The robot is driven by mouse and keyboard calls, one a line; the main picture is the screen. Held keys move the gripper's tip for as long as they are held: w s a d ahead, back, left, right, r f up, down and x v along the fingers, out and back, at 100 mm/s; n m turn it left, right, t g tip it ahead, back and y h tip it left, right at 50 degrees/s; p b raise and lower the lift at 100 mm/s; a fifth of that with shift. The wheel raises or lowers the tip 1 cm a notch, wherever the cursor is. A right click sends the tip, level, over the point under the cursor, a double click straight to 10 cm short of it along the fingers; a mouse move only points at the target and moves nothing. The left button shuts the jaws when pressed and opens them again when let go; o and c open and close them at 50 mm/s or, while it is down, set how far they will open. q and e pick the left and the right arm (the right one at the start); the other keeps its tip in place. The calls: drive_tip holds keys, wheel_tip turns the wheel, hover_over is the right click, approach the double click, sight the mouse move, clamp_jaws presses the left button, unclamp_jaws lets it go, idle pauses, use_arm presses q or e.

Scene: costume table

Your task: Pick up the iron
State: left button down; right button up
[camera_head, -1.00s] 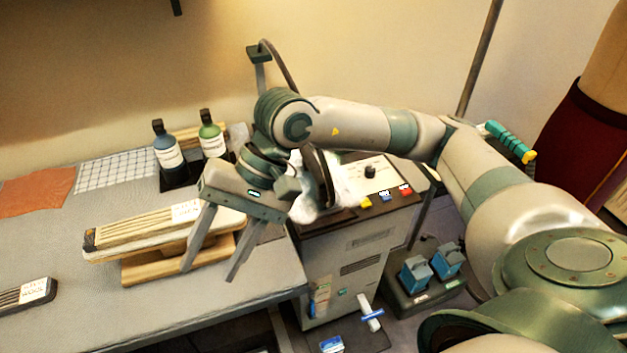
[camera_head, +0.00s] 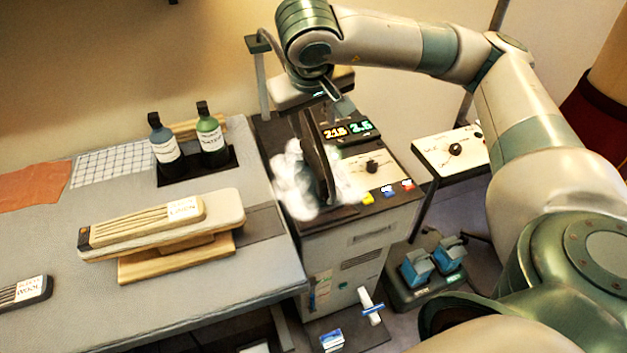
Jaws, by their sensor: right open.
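The iron (camera_head: 316,160) stands upright, tilted a little, on top of the grey steam station (camera_head: 345,240), with its dark soleplate seen nearly edge-on. White steam (camera_head: 293,183) surrounds its lower part and hides some of it. My right gripper (camera_head: 338,103) is open above and just behind the iron, near the lit display. Its fingers point down and partly overlap each other in the picture. Nothing shows between them, and I cannot tell the exact gap to the iron. My left gripper is not in view.
Left of the station, the table holds a padded sleeve board (camera_head: 160,222) and two bottles (camera_head: 210,140) in a dark tray. A display (camera_head: 347,130) reads 215 and 2.5. A hose stand (camera_head: 262,75) rises behind. A panel with a knob (camera_head: 452,149) stands to the right.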

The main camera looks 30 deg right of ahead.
drive_tip(key=shift+f, duration=1.3)
drive_tip(key=p, duration=0.3)
hover_over(313, 157)
drive_tip(key=s, duration=0.2)
drive_tip(key=f, duration=0.7)
drive_tip(key=shift+s+a+f, duration=0.15)
drive_tip(key=shift+a+f, duration=0.1)
drive_tip(key=shift+a, duration=0.15)
drive_tip(key=shift+w+d+f, duration=0.1)
drive_tip(key=shift+w+f, duration=0.1)
drive_tip(key=shift+f, duration=0.3)
drive_tip(key=shift+w+f+p, duration=0.3)
drive_tip(key=shift+f+p, duration=0.25)
drive_tip(key=shift+p, duration=0.45)
drive_tip(key=p+x, duration=0.2)
drive_tip(key=x, duration=0.1)
drive_tip(key=shift+w+f, duration=0.2)
drive_tip(key=shift+f, duration=0.3)
drive_tip(key=shift+f+b, duration=0.2)
drive_tip(key=shift+b, duration=0.45)
